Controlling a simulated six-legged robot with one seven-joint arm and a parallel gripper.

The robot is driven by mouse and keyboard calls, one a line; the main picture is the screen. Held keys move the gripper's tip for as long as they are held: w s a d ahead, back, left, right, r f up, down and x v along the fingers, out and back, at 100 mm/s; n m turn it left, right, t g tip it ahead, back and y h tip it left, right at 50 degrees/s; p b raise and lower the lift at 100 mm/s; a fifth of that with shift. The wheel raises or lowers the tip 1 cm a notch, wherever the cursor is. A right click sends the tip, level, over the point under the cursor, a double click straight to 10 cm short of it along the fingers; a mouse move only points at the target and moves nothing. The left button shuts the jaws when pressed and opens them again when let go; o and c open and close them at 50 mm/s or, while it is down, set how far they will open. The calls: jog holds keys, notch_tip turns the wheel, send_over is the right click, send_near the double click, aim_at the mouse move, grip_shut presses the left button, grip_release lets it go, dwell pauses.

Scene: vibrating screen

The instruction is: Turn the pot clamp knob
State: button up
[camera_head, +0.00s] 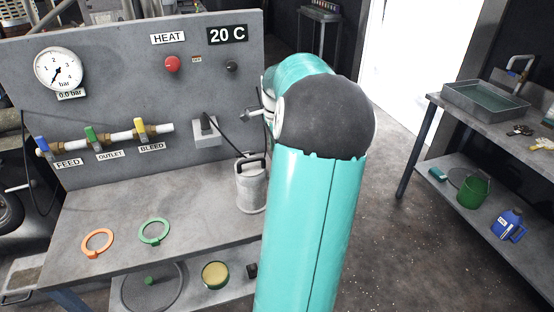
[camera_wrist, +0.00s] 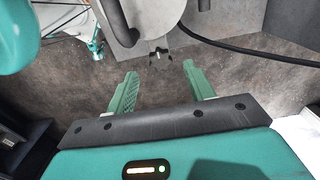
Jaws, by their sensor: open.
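The grey metal pot (camera_head: 251,190) with a dark handle stands on the bench at the foot of the panel, just left of my arm. In the wrist view part of the pot (camera_wrist: 150,14) shows at the top, with its dark handle (camera_wrist: 122,28). A small dark pronged piece (camera_wrist: 158,54), perhaps the clamp knob, shows below the pot's edge. My gripper (camera_wrist: 161,69) is open, its two green fingers apart with nothing between them. The small piece lies just beyond the fingertips, roughly centred; I cannot tell the distance. My arm hides my gripper in the head view.
The panel (camera_head: 110,95) carries a gauge (camera_head: 59,68), red button (camera_head: 172,64), black knob (camera_head: 232,67) and valves. A black cable (camera_wrist: 245,52) runs beside the pot. Orange (camera_head: 97,242) and green (camera_head: 153,231) rings lie on the bench. A side table (camera_head: 440,102) stands right.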

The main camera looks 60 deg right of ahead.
jog(key=shift+f, duration=1.85)
jog(key=shift+c, duration=0.2)
jog(key=c, duration=0.9)
